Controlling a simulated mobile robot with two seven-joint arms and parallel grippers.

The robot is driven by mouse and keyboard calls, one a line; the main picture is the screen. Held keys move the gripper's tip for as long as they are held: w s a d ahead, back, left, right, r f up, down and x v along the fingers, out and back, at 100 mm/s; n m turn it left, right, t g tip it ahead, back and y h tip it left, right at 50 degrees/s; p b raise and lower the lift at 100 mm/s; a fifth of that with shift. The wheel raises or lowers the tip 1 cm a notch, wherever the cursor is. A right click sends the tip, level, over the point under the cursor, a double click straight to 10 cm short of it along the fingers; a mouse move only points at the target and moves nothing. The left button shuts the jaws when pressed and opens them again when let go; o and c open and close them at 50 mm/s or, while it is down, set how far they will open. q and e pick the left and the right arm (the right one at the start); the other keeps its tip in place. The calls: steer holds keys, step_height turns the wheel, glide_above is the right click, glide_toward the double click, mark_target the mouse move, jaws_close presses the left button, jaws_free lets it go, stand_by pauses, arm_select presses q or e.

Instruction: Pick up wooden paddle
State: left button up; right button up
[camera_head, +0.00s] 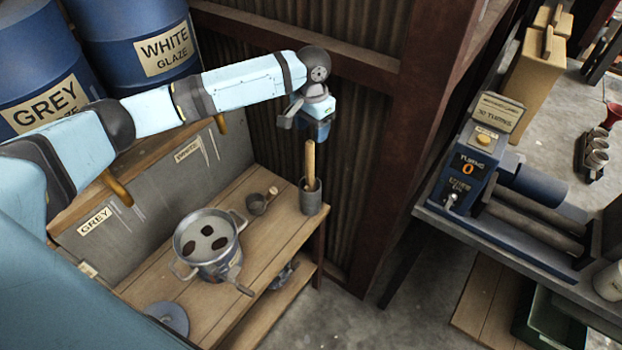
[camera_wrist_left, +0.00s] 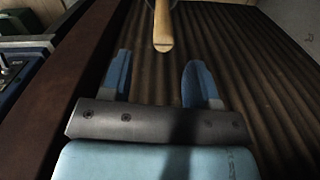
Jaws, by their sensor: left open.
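The wooden paddle (camera_head: 310,160) stands upright in a grey cylindrical holder (camera_head: 311,197) at the right end of the wooden bench. In the head view my left gripper (camera_head: 318,132) is just above the top of the paddle handle. In the left wrist view the left gripper (camera_wrist_left: 158,80) is open, with two blue fingers apart and nothing between them. The handle end of the paddle (camera_wrist_left: 162,38) shows beyond the fingertips, near the middle of the gap. The paddle's lower part is hidden inside the holder. My right gripper is not in view.
A corrugated wall (camera_head: 350,130) and a rusty post (camera_head: 415,110) rise close behind the holder. A blue machine (camera_head: 466,172) stands at right.

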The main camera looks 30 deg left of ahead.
mark_target(310, 142)
arm_select(q)
steer(key=f, duration=0.4)
steer(key=f+p, duration=0.1)
steer(key=f, duration=0.3)
steer(key=shift+s+a, duration=0.15)
steer(key=shift+a, duration=0.05)
steer(key=shift+r, duration=0.1)
steer(key=c, duration=1)
